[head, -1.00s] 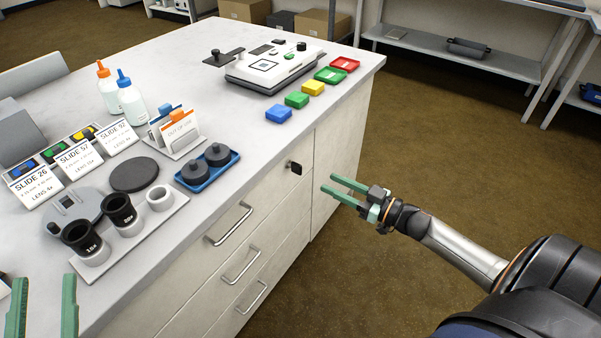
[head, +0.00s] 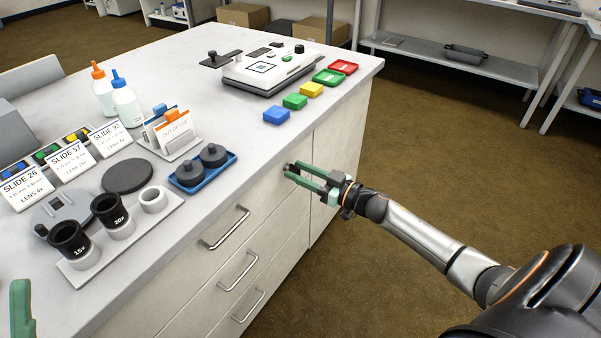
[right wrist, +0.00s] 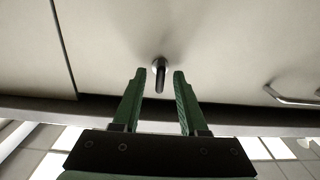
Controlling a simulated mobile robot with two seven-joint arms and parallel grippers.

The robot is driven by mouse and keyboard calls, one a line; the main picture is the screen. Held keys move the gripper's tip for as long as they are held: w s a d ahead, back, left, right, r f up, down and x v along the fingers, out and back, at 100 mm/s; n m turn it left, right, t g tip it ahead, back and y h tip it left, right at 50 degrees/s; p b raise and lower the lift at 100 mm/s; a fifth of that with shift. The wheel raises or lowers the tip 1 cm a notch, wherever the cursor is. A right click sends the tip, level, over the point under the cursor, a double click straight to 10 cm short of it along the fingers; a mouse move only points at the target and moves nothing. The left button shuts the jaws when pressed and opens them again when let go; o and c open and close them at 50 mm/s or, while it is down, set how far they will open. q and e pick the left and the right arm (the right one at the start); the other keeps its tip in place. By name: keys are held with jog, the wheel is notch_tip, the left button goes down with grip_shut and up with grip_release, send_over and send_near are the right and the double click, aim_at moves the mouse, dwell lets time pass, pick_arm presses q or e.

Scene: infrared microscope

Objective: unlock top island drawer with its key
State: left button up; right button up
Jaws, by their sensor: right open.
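The top island drawer (head: 205,242) is closed, with a bar handle (head: 226,228) on its front. The dark key (right wrist: 160,82) stands out from a round metal lock (right wrist: 159,63) on the front, seen nearly edge-on in the right wrist view. My right gripper (head: 293,168) is open at the lock. In the right wrist view its green fingers are on either side of the key, with gaps on both sides. In the head view the fingers mostly hide the key. Only part of my left gripper (head: 22,310) shows at the bottom left corner.
Two more closed drawers with handles (head: 238,271) lie below. The island top (head: 240,115) carries a lens tray, slide cards, a blue tray (head: 203,172) with dark knobs, coloured blocks and a white device (head: 270,68). The floor right of the island is clear.

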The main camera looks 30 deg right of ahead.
jog(key=shift+c, duration=0.3)
grip_shut()
